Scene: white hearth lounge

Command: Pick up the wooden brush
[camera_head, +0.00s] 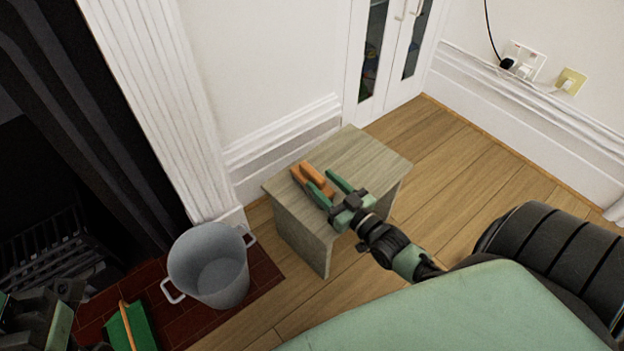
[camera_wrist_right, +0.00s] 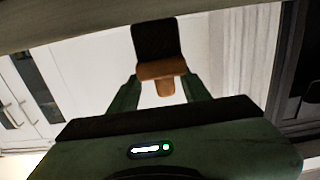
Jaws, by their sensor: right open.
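The wooden brush (camera_head: 311,174) lies on a small grey-brown wooden side table, its orange-brown wood showing in the head view. In the right wrist view the brush (camera_wrist_right: 157,70) shows a brown wooden part and a dark part beyond it. My right gripper (camera_head: 326,188) is open at the brush, its two green fingers apart. In the right wrist view the fingertips (camera_wrist_right: 162,88) are on either side of the narrow brown end, with gaps visible. Dark green parts at the lower left edge may be my left arm; its jaws cannot be made out.
The side table (camera_head: 365,153) stands near the white wall. A grey metal bucket (camera_head: 208,265) with handles stands on red tiles to its left. A green object with an orange strip (camera_head: 130,328) is at the lower left. A dark fireplace is at left; wooden floor is clear right of the table.

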